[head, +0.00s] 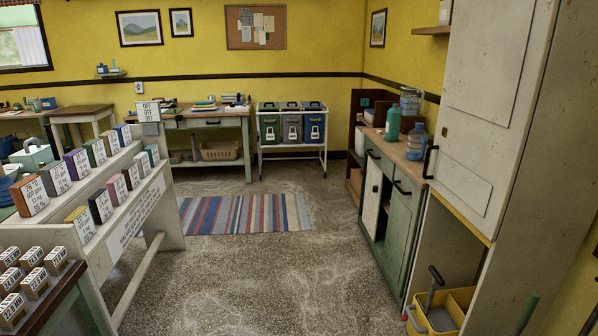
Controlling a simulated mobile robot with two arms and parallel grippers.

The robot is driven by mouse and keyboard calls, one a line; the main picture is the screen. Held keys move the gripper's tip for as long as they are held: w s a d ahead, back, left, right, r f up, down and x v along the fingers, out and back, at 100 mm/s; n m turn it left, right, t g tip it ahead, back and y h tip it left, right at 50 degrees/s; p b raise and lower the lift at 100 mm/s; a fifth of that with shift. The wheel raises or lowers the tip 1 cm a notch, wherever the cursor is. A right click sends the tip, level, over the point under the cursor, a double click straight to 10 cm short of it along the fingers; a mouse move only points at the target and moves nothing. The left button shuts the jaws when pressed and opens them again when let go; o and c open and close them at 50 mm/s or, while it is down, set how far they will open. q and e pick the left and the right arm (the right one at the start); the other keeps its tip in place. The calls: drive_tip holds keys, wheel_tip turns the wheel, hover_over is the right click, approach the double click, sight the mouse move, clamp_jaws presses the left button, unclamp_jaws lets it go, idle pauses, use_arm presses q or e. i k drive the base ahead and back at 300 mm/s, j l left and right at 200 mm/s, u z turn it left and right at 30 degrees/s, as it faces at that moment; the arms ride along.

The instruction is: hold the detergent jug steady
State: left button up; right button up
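No jug in the head view carries a readable detergent label, so I cannot tell which is the detergent jug. A teal bottle (393,124) stands upright on the wooden top of the green cabinet at the right. A clear blue jug (416,143) stands upright in front of it, on the same top. A pale teal container with a dark handle (32,155) is at the left, partly hidden behind the stepped display. Neither of my grippers is in view, and nothing is seen touching these containers.
The stepped white display (150,192) with several small boxes fills the left. The green cabinet (400,215) and a tall white cupboard (480,110) line the right. A yellow bucket (458,306) sits low at right. A striped rug (245,214) lies on the open middle floor.

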sight(416, 148)
drive_tip(key=i+j, duration=0.1)
drive_tip(key=i, duration=2.15)
drive_tip(key=i+z, duration=0.3)
drive_tip(key=i, duration=0.2)
drive_tip(key=i+z, duration=0.25)
drive_tip(key=i, duration=0.2)
drive_tip(key=i+j+z, duration=0.15)
drive_tip(key=i+z, duration=0.15)
drive_tip(key=i, duration=0.2)
drive_tip(key=i+j+z, duration=0.25)
drive_tip(key=i, duration=0.2)
drive_tip(key=i+j+z, duration=0.1)
drive_tip(key=i+z, duration=0.35)
drive_tip(key=i+j+z, duration=0.2)
drive_tip(key=z, duration=0.3)
drive_tip(key=i+j+z, duration=0.25)
drive_tip(key=z, duration=0.2)
drive_tip(key=i+j+z, duration=0.2)
drive_tip(key=j+z, duration=0.25)
